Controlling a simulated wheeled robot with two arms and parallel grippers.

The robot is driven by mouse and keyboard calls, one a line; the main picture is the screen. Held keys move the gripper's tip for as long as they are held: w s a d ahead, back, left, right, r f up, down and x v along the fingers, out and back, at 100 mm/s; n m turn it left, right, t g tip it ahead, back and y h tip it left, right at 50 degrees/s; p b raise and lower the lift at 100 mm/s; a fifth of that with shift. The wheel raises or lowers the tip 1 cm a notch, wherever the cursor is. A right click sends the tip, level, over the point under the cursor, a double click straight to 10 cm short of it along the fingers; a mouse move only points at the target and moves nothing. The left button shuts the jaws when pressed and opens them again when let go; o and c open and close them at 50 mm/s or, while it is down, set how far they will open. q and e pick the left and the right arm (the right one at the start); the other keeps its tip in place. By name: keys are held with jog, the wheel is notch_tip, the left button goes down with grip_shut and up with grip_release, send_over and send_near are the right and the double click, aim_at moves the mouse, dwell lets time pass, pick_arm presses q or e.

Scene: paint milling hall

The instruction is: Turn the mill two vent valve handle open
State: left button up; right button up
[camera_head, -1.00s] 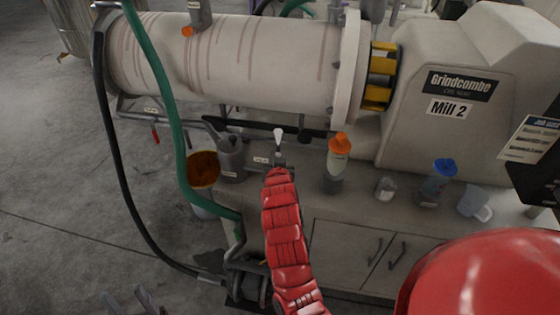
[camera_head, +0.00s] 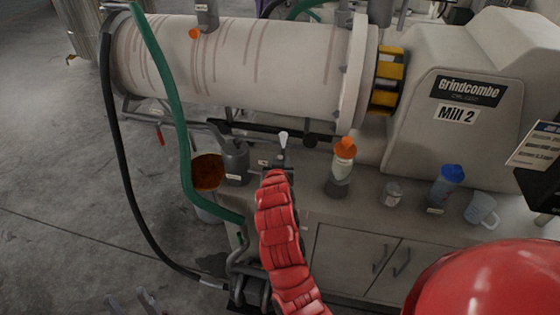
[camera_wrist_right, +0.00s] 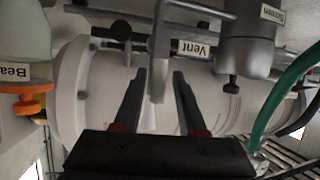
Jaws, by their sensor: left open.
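The mill two vent valve handle is a pale lever (camera_head: 283,140) at the front of the bench below the Mill 2 drum. It also shows as a pale bar (camera_wrist_right: 158,62) in the right wrist view, beside a "Vent" label (camera_wrist_right: 193,48). My right gripper (camera_wrist_right: 159,74) is open, with one dark finger on each side of the lever and visible gaps between. In the head view my red right forearm hides most of that gripper and the valve body. My left gripper (camera_head: 130,301) is open and empty at the bottom left edge, far from the valve.
A green hose (camera_head: 174,100) hangs at left.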

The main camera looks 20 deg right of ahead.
jog(key=shift+o, duration=0.4)
jog(key=shift+s+a+r, duration=0.1)
jog(key=shift+s, duration=0.05)
jog(key=p+v, duration=1.1)
jog(key=v, duration=0.6)
